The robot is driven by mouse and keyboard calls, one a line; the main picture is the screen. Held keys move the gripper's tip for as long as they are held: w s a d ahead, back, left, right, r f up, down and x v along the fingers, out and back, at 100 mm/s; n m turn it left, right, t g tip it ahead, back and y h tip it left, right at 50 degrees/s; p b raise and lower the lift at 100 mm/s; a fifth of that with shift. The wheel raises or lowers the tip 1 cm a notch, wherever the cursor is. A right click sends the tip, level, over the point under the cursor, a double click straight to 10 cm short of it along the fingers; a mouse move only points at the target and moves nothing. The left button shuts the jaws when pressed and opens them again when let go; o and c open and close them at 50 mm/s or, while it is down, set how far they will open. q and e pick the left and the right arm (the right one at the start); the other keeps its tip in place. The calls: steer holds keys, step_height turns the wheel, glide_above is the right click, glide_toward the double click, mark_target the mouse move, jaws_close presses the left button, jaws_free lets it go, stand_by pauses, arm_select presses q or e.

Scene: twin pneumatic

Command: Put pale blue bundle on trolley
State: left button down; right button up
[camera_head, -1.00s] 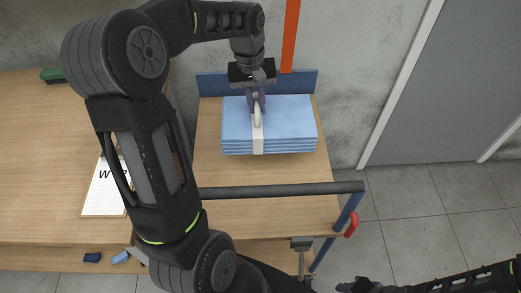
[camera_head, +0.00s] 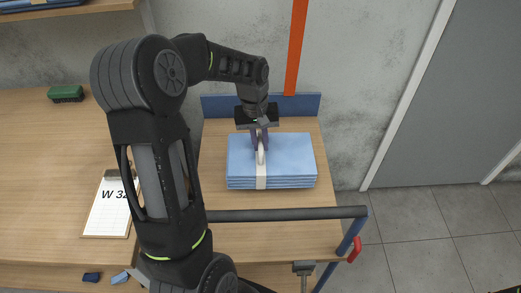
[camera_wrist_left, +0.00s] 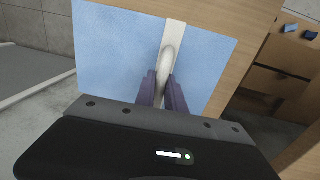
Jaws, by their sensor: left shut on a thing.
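The pale blue bundle (camera_head: 292,155) is a flat stack of folded cloth with a white band and a pale loop handle. It also shows in the left wrist view (camera_wrist_left: 115,50). My left gripper (camera_head: 260,147) comes from above, its purple fingers shut on the loop; they also show in the left wrist view (camera_wrist_left: 164,88). The bundle is level over the wooden top of the trolley (camera_head: 220,202), between the blue back panel and the dark push bar. I cannot tell whether it touches the top. My right gripper is out of view.
The dark push bar (camera_head: 290,213) crosses the trolley's near side, with a red grip (camera_head: 355,249) at its right. A wooden bench (camera_head: 50,150) at left holds a clipboard (camera_head: 108,212) and a green brush (camera_head: 66,93). Open grey floor lies right.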

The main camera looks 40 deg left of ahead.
arm_select(q)
steer(key=shift+f, duration=1.8)
steer(key=c, duration=1.4)
jaws_free()
steer(key=shift+r, duration=0.1)
step_height(320, 180, up, 12)
steer(key=shift+s+a, duration=0.4)
